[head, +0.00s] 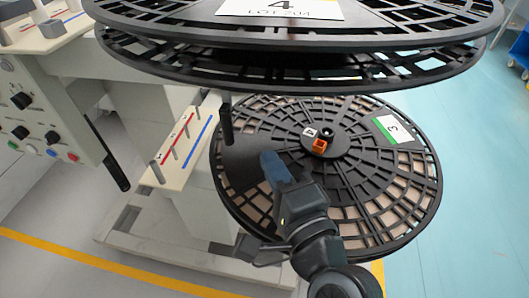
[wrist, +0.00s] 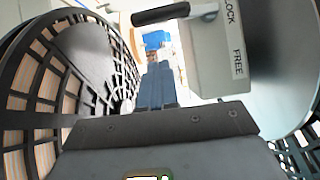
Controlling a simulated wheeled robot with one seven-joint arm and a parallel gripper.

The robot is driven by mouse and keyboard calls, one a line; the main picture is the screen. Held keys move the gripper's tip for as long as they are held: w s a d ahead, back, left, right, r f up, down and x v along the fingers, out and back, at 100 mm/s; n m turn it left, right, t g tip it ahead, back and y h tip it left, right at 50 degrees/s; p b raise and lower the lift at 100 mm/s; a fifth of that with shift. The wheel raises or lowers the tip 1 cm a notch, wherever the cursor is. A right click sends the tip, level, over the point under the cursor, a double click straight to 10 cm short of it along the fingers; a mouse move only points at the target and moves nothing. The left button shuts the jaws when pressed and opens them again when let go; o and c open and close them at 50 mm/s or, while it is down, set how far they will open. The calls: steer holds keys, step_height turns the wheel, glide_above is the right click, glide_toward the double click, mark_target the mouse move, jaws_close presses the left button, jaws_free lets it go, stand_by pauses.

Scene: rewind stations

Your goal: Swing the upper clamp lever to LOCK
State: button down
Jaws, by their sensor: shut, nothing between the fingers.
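In the wrist view a lever with a black grip (wrist: 162,14) sticks out leftward from a pale block (wrist: 218,62) marked LOCK and FREE. Its arm meets the block near the LOCK end, at the picture's top edge; I cannot tell its exact setting. My gripper (wrist: 158,82) is shut and empty, with blue fingers below the grip in the picture and apart from it. In the head view my gripper (head: 274,166) is in front of the lower reel's left part. A black grip (head: 226,122) hangs just beyond it; the LOCK and FREE marks are not visible there.
The upper reel (head: 290,35), labelled 4, overhangs my arm closely. The lower reel (head: 405,175), labelled 3, has an orange piece (head: 319,147) at its hub. A control panel (head: 35,125) with another black handle (head: 117,172) stands left. Blue floor (head: 480,180) is open at right.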

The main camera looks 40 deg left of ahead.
steer(key=v, duration=0.5)
steer(key=shift+s+d+b, duration=0.2)
steer(key=shift+d+b, duration=0.1)
steer(key=shift+d, duration=0.05)
steer(key=s+d+f+t+h, duration=0.2)
steer(key=d+f+h, duration=0.1)
steer(key=d, duration=0.5)
steer(key=s+d+f+t+h, duration=0.2)
steer(key=d+f+h, duration=0.1)
steer(key=d, duration=0.6)
steer(key=s+d+f+t+h, duration=0.2)
steer(key=d+f+h, duration=0.15)
steer(key=d, duration=0.45)
steer(key=s+d+r+n+h, duration=0.2)
steer(key=s+d+r+h, duration=0.1)
steer(key=s+d, duration=0.3)
steer(key=s+d+r+n+t+h+p, duration=0.1)
steer(key=s+d+r+n+h, duration=0.2)
steer(key=s+d, duration=0.3)
steer(key=s+h, duration=0.1)
steer(key=s, duration=0.3)
steer(key=shift+r+p, duration=0.2)
steer(key=shift+p, duration=0.1)
steer(key=shift+s, duration=0.15)
